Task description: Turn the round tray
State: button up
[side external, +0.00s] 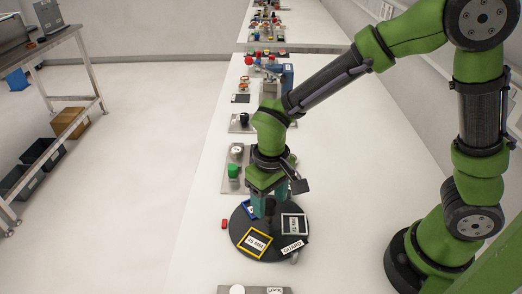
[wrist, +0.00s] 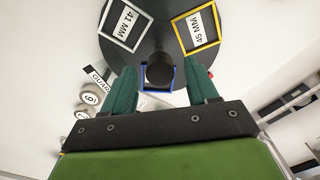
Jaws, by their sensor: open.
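The round tray (side external: 238,236) is a black disc on the white table, under my gripper (side external: 262,208). It also fills the top of the wrist view (wrist: 160,20). On it lie a yellow frame labelled 45 MM (side external: 257,242), a pale frame labelled 41 MM (side external: 293,225) and a blue frame (side external: 250,208). In the wrist view a dark round knob (wrist: 160,70) shows between the two teal fingers of my open gripper (wrist: 159,68), beside the blue frame (wrist: 158,90). A gap shows on each side of the knob. In the side view my gripper hides the knob.
A GUARD label (side external: 292,247) is at the tray's right edge. A small red block (side external: 224,223) lies left of the tray. Another plate with a LOCK label (side external: 275,290) is in front. More fixtures line the table behind.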

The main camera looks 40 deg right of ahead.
grip_shut()
dwell(0.3)
